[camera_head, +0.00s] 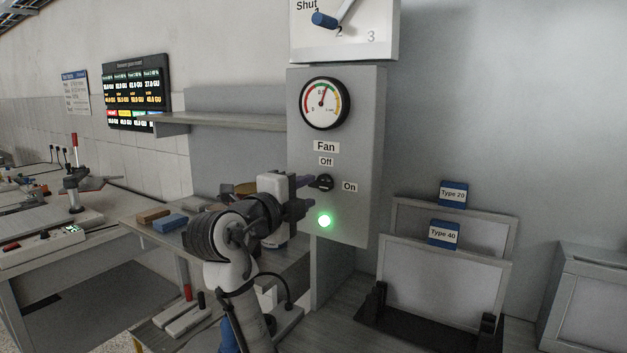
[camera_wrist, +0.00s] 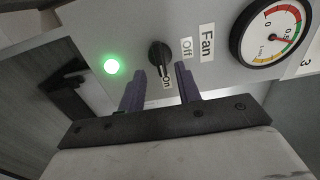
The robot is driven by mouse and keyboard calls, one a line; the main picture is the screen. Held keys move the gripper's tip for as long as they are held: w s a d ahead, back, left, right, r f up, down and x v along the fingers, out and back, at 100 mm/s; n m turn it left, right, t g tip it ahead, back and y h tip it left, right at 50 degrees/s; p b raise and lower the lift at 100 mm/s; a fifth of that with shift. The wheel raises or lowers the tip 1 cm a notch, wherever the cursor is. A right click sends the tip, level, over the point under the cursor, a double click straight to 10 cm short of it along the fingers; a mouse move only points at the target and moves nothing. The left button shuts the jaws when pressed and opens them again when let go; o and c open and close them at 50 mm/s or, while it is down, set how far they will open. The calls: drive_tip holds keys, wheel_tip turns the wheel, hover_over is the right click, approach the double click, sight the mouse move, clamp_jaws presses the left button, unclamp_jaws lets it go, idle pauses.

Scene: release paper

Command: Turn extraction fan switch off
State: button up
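The fan switch (camera_head: 325,183) is a black rotary knob on the grey panel (camera_head: 350,220), with "Off" above it and "On" at its right. In the head view its grip lies roughly sideways. The wrist view shows the knob (camera_wrist: 159,54) with its grip pointing towards the "On" label (camera_wrist: 167,79). A round green light (camera_head: 324,221) glows below it. My gripper (camera_head: 309,193) is open and empty, close in front of the panel. In the wrist view the two purple fingers of my gripper (camera_wrist: 160,74) are spread on either side of the knob's line; I cannot tell whether they touch it.
A round gauge (camera_head: 325,103) sits above the switch, and a blue lever (camera_head: 325,20) higher up. A shelf (camera_head: 225,121) juts out at the left. Framed panels labelled "Type 20" (camera_head: 453,194) and "Type 40" (camera_head: 444,234) stand at the right.

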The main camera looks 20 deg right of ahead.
sight(318, 187)
drive_tip(key=shift+p+x, duration=0.4)
drive_tip(key=shift+x, duration=1.35)
clamp_jaws()
